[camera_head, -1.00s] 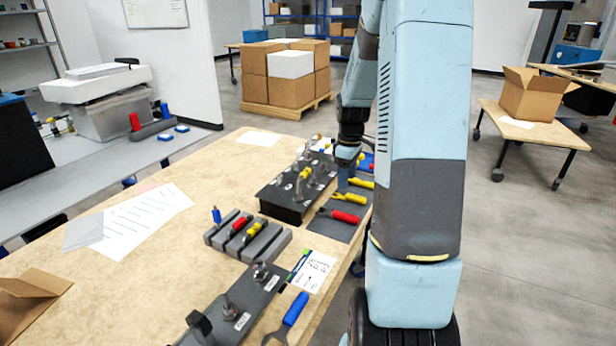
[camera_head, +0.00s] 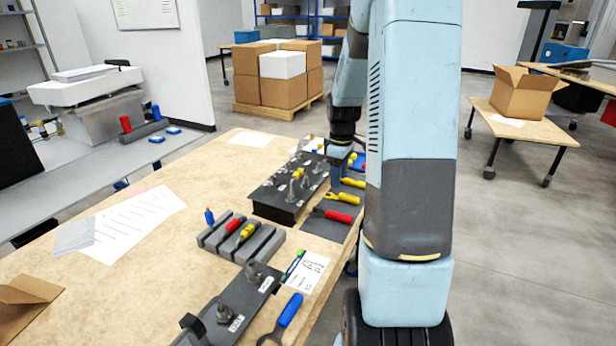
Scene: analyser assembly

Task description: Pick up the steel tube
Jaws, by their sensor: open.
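A black panel (camera_head: 270,202) lies on the wooden table (camera_head: 130,235), with several small upright metal fittings (camera_head: 296,186) on it. I cannot make out which of these, if any, is the steel tube. My gripper (camera_head: 338,176) points down at the panel's right edge, by the dark mat with hand tools. It is open. Its fingertips are small and partly lost against the things behind them, and I see nothing held.
A red-handled tool (camera_head: 338,216) and yellow-handled tools (camera_head: 343,198) lie close to my gripper. A grey slotted block (camera_head: 240,240) holds small coloured tools. A nearer dark plate (camera_head: 232,308) bears fittings beside a blue-handled wrench (camera_head: 288,315).

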